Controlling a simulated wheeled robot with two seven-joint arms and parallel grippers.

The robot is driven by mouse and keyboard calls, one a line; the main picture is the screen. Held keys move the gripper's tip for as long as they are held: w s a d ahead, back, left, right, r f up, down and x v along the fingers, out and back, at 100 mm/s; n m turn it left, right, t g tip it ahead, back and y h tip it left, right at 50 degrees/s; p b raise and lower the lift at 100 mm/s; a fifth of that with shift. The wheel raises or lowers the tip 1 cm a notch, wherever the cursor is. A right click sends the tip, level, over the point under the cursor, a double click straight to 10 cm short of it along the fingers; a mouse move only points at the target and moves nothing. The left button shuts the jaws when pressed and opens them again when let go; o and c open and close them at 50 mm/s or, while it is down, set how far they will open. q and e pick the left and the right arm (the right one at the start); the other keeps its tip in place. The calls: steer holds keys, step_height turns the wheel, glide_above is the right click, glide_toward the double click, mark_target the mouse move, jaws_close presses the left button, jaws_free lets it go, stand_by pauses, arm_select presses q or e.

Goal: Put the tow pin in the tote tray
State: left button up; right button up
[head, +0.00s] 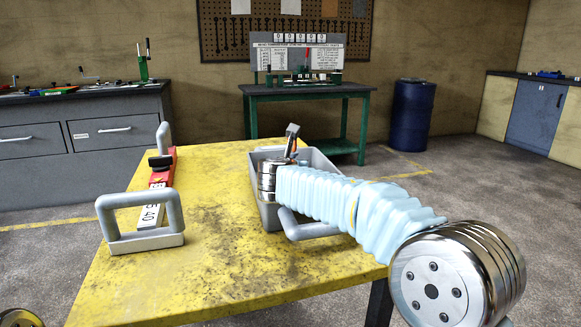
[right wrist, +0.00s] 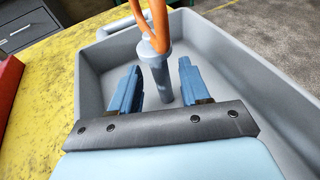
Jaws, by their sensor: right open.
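The tow pin (right wrist: 159,75) has a grey shaft with a collar and an orange loop handle. In the right wrist view it stands roughly upright within the tray's walls, between and just beyond my fingertips. I cannot tell whether its lower end rests on the floor. My right gripper (right wrist: 157,77) is open, with blue fingers on either side of the pin, apart from it. The grey tote tray (right wrist: 88,85) sits on the yellow table; in the head view its rim (head: 322,160) shows behind my right arm, which hides much of it. My left gripper is not in view.
The yellow table (head: 200,255) also carries a red bar (head: 162,172) with a label and grey handles (head: 138,215) to the left of the tray. The tabletop between them is clear. A green workbench (head: 310,92) and a blue drum (head: 413,112) stand behind.

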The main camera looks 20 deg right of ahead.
steer(key=b+v, duration=0.1)
steer(key=v, duration=1.1)
steer(key=shift+r, duration=0.1)
stand_by(0.9)
